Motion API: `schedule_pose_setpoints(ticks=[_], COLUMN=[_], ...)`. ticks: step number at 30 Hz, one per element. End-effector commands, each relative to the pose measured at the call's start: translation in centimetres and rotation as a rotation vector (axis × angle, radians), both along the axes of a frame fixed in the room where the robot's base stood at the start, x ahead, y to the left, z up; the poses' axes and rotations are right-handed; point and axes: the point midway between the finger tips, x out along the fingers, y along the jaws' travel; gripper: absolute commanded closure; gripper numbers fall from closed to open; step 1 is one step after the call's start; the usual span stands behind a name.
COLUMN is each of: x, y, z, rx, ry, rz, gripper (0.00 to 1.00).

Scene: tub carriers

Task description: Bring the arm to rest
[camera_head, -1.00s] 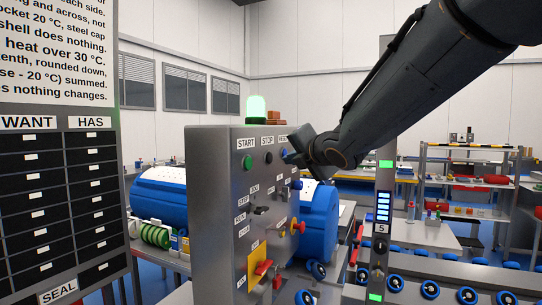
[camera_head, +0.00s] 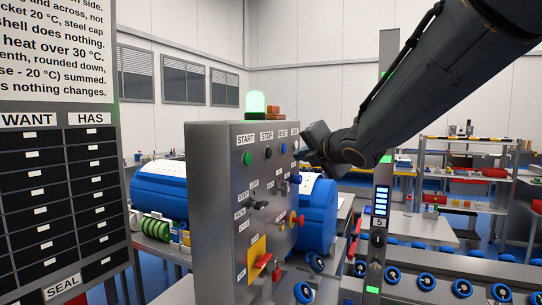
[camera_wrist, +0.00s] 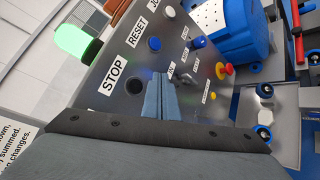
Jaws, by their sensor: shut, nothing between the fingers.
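My gripper (camera_wrist: 158,97) shows in the wrist view with its two grey-blue fingers together and nothing between them. It is in front of the grey control panel (camera_head: 212,220), near the STOP and RESET labels; I cannot tell the exact gap. In the head view my arm reaches in from the upper right, and its dark wrist is beside the panel's right edge. The fingers are hard to make out there. The panel carries a green START button (camera_head: 247,159), a black STOP button (camera_head: 268,152) and a blue RESET button (camera_head: 283,149).
A lit green lamp (camera_head: 256,102) stands on the panel top. A blue tub (camera_head: 318,215) sits behind the panel. A grey post (camera_head: 381,245) with a blue display stands to the right, near a roller conveyor (camera_head: 440,272). A WANT/HAS board (camera_head: 60,122) fills the left.

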Motion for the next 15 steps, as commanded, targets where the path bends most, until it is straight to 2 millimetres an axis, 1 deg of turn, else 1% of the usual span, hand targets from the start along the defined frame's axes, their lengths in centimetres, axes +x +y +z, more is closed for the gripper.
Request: schedule_pose_setpoints(ticks=[2, 5, 8, 9, 11, 12, 14, 15], x=[0.0, -0.2, -1.0, -1.6, -2.9, -4.0, -5.9, -7.4], y=[0.0, -1.5, -4.4, -5.8, -8.0, -9.3, -11.2, -12.3], z=[0.0, -2.2, -6.5, -8.6, -12.0, -14.2, -17.5, -19.6], rx=[0.0, 0.067, 0.21, 0.282, 0.397, 0.473, 0.585, 0.66], ry=[0.0, 0.082, 0.24, 0.316, 0.431, 0.505, 0.608, 0.672], rz=[0.0, -0.068, -0.212, -0.289, -0.416, -0.506, -0.641, -0.734], gripper=[1.0, 1.0, 1.0, 1.0, 1.0, 1.0, 1.0, 1.0])
